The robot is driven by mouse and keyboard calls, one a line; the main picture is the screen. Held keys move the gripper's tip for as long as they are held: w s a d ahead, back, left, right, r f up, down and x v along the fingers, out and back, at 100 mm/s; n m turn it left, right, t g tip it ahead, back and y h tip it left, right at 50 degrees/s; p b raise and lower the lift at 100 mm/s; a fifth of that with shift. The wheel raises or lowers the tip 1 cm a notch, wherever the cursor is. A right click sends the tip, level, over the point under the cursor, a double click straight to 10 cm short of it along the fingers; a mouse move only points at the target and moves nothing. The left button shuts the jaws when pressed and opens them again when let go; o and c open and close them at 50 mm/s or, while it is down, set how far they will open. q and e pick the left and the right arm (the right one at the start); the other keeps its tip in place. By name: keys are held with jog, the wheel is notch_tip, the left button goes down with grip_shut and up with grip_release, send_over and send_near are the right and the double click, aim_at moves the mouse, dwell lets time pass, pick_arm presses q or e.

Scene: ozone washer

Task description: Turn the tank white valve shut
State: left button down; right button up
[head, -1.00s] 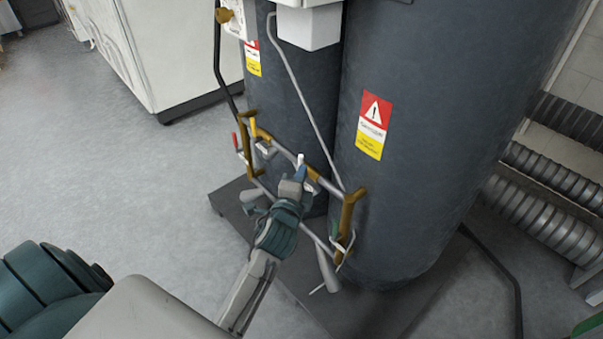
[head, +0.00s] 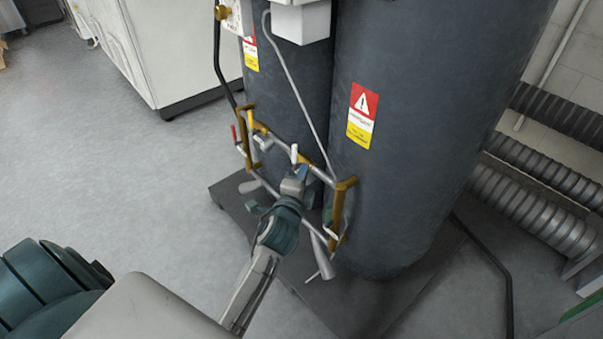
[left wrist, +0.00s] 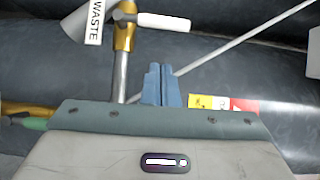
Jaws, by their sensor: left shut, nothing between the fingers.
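The white valve handle (head: 294,153) stands up from the pipework in front of the two dark tanks. In the left wrist view the white handle (left wrist: 165,21) sits on a brass valve body (left wrist: 124,38) with a grey pipe, and it points to the right. My left gripper (head: 300,172) is just below and in front of the handle in the head view. In the left wrist view its blue fingers (left wrist: 161,85) are shut together and empty, with a visible gap to the handle. My right gripper is not in view.
The dark tanks (head: 400,130) stand on a dark base plate (head: 222,197). A red handle (head: 234,134) and brass elbows (head: 341,205) are close by on the pipe frame. A label reading WASTE (left wrist: 94,22) is near the valve. Open floor lies to the left.

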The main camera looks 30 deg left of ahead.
pick_arm(q)
jog(key=v, duration=0.9)
jog(key=shift+s+f, duration=0.15)
jog(key=shift+s, duration=0.25)
